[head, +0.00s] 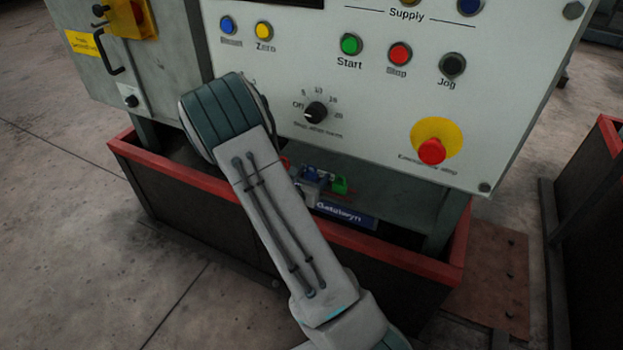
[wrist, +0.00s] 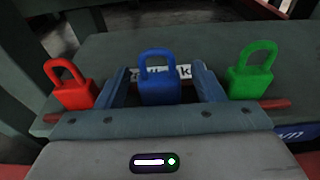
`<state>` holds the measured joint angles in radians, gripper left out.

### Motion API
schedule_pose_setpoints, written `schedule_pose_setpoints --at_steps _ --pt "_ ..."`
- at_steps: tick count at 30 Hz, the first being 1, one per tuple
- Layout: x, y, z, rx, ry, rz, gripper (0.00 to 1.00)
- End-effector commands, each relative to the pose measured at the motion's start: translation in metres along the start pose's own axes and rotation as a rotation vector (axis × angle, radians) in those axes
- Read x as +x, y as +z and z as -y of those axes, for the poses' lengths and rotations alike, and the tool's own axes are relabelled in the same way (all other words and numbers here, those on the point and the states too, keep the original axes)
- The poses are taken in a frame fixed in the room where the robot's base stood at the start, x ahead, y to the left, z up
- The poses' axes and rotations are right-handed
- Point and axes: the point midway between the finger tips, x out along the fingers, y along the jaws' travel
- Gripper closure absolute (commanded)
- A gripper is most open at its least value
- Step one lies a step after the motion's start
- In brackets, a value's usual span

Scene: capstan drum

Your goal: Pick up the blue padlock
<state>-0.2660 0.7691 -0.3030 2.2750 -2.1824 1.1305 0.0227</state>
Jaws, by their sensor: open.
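The blue padlock (wrist: 160,86) stands upright in the middle of the wrist view, its shackle upward. My gripper (wrist: 162,80) is open, with one finger on each side of the blue padlock; I cannot tell whether either touches it. A red padlock (wrist: 73,91) is outside the left finger and a green padlock (wrist: 253,78) is outside the right one. In the head view the blue padlock (head: 310,173) is small and partly hidden by my arm and gripper, with the green padlock (head: 341,185) to its right.
A control panel (head: 390,110) with buttons, a dial and a red emergency stop (head: 432,151) overhangs the padlocks. A red-rimmed dark trough (head: 403,266) surrounds the area below. A blue nameplate (head: 346,214) is near my gripper. A thin red bar (wrist: 277,104) shows behind the fingers.

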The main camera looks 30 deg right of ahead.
Motion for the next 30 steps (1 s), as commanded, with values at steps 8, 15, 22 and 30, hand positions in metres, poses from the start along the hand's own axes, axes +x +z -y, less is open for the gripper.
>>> schedule_pose_setpoints --at_steps 8,15,22,30 --pt "-0.001 0.000 0.000 0.000 0.000 0.000 0.83" --pt "-0.001 0.000 0.000 0.000 0.000 0.000 0.89" --pt "-0.005 0.023 0.000 0.004 0.000 0.002 0.89" --pt "-0.016 0.077 -0.001 0.004 0.002 0.002 0.89"
